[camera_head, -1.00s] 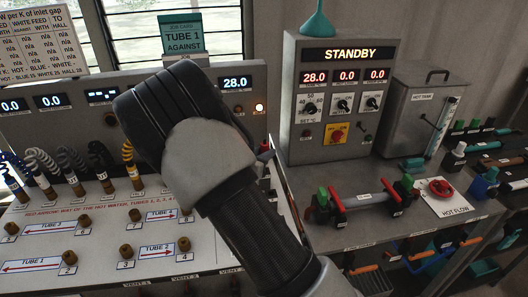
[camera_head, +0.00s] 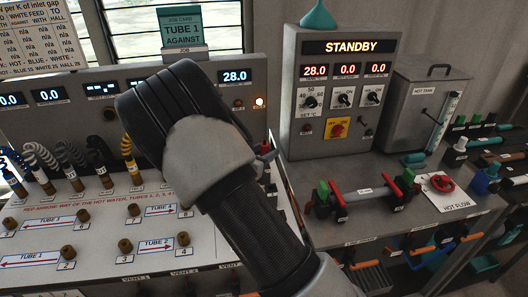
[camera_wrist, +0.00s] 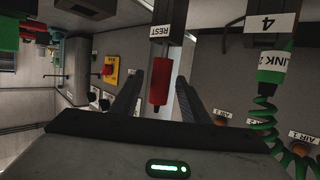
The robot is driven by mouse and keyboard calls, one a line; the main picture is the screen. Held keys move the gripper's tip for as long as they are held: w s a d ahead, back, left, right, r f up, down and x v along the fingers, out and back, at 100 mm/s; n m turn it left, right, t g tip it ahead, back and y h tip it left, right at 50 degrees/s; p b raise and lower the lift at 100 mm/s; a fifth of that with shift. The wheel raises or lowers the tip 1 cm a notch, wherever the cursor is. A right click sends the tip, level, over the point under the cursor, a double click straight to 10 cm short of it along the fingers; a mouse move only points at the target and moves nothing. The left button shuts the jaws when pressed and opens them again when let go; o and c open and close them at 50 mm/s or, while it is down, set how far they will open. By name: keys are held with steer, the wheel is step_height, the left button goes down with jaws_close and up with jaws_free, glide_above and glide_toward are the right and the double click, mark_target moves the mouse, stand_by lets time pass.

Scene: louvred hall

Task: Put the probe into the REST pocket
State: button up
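In the wrist view, which is upside down, a red cylinder (camera_wrist: 159,82), seemingly the probe, is in line with the grey REST pocket (camera_wrist: 172,18) with its white label. Its red part extends out of the pocket's end; how deep it sits is hidden. My gripper (camera_wrist: 161,76) has its two dark fingers either side of the red part, with gaps showing on both sides. In the head view my gripper's fingers are hidden behind my black and grey wrist. A small red piece (camera_head: 265,148) shows beside it at the panel's right edge.
A green LINK 2 plug (camera_wrist: 271,68) with a coiled cord hangs close by on the right in the wrist view. The STANDBY cabinet (camera_head: 345,125) stands right of my arm, and several coiled cords stand on the left panel (camera_head: 90,200).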

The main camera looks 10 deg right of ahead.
steer(key=s+a+r+p, duration=0.2)
steer(key=s+r+p, duration=0.1)
steer(key=r+p, duration=0.2)
steer(key=shift+a+r+p, duration=0.3)
steer(key=shift+a+p, duration=0.05)
steer(key=shift+p, duration=0.05)
steer(key=shift+s+a, duration=0.1)
steer(key=shift+s, duration=0.05)
steer(key=v, duration=1.7)
steer(key=shift+r, duration=0.1)
stand_by(1.4)
